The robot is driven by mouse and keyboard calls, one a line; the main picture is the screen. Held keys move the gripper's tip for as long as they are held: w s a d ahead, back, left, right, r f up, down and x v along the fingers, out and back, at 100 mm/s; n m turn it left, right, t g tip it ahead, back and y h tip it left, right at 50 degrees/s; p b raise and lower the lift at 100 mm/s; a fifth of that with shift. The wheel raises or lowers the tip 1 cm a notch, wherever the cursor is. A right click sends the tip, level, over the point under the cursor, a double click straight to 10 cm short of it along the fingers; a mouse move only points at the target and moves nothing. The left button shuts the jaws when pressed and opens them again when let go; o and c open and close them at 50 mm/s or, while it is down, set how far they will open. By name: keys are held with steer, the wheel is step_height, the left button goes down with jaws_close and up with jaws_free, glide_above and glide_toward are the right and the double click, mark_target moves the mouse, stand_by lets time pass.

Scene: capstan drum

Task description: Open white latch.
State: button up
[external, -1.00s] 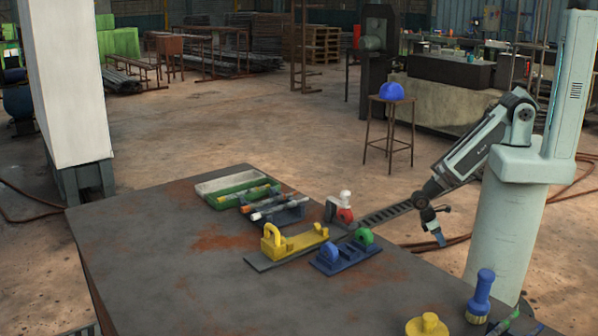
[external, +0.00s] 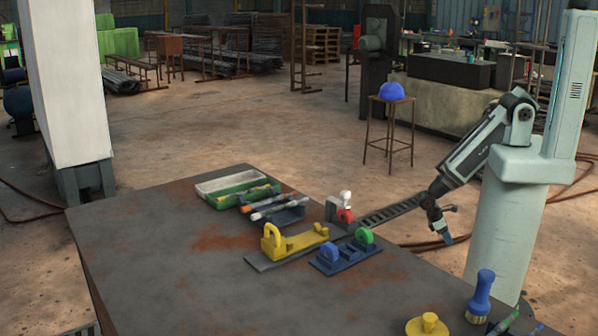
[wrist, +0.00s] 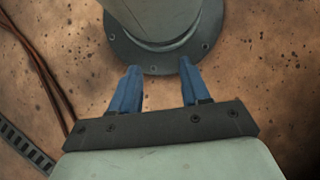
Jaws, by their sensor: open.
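In the external view a small device with a white knob-like top (external: 345,197) and a red round part (external: 345,215) stands at the table's far right edge. The white part looks like the latch, but it is too small to tell its state. My gripper (external: 447,239) hangs to the right of the table, clear of the device and touching nothing there. In the wrist view my gripper (wrist: 158,88) shows two blue fingers apart with nothing between them.
On the table (external: 150,270) are a yellow handled block (external: 292,239), a blue base with blue and green rings (external: 346,253), trays with rods (external: 240,197), a yellow knob (external: 428,325) and a blue-handled brush (external: 481,297). The table's left front is clear.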

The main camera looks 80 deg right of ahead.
steer(key=shift+o, duration=0.6)
